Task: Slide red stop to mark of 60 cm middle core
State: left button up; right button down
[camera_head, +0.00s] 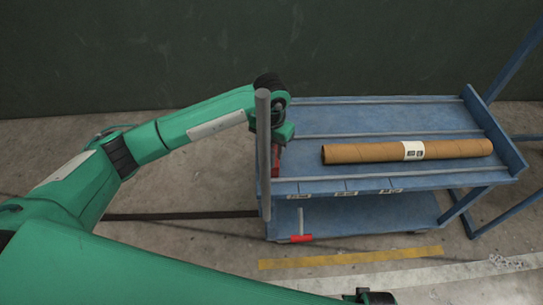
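A brown cardboard core (363,153) with a white printed label lies lengthwise on the blue top of the cart (350,117). Three small labels with print too small to read sit along the front edge, a left one (298,196), a middle one (346,193) and a right one (391,190). A red piece (276,158), perhaps the red stop, shows at the cart's left end. My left gripper (279,148) is directly over the red piece, pointing down; its fingers are mostly hidden, so I cannot tell whether they hold it.
A grey upright post (263,150) stands at the cart's left end, beside my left wrist. A red-handled tool (301,239) is at the lower shelf. Blue frame bars (515,60) rise at the right. A yellow floor strip (350,257) runs in front.

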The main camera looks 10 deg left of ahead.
aim_at(272, 157)
pick_arm(q)
jog(key=shift+f, duration=2.4)
grip_shut()
